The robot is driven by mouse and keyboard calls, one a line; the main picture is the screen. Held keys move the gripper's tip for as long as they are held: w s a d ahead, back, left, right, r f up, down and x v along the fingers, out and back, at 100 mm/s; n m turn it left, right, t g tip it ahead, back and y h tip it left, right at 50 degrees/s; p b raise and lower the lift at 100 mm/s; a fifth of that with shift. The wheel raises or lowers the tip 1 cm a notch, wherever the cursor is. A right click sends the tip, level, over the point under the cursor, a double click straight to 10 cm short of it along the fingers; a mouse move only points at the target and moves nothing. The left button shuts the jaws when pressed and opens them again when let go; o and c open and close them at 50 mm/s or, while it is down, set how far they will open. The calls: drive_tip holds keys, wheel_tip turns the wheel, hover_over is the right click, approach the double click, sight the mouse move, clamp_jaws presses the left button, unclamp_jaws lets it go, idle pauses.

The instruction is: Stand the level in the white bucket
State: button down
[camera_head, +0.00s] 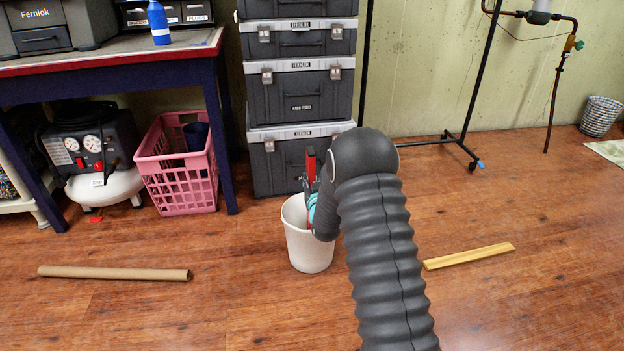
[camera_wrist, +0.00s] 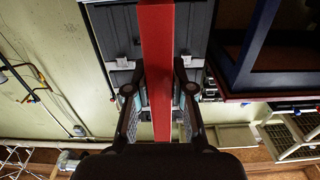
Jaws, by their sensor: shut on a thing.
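The red level (camera_head: 310,164) is upright in the head view, its upper end above my gripper. It also shows as a long red bar in the wrist view (camera_wrist: 157,45). My gripper (camera_head: 312,206) is shut on it, with a finger on each side of the bar in the wrist view (camera_wrist: 157,92). The white bucket (camera_head: 308,252) stands upright on the floor below my gripper. My arm covers the bucket's right rim. The level's lower end is hidden, so I cannot tell whether it is inside the bucket or touches its bottom.
Stacked grey toolboxes (camera_head: 300,95) stand close behind the bucket. A pink crate (camera_head: 178,168) and a compressor (camera_head: 93,155) are under the workbench (camera_head: 120,55). A cardboard tube (camera_head: 115,273) and a yellow wooden strip (camera_head: 469,256) lie on the floor. The right-hand floor is mostly clear.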

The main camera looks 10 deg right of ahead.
drive_tip(key=c, duration=0.9)
unclamp_jaws()
drive_tip(key=shift+s, duration=0.1)
drive_tip(key=s, duration=1.1)
drive_tip(key=shift+s, duration=0.4)
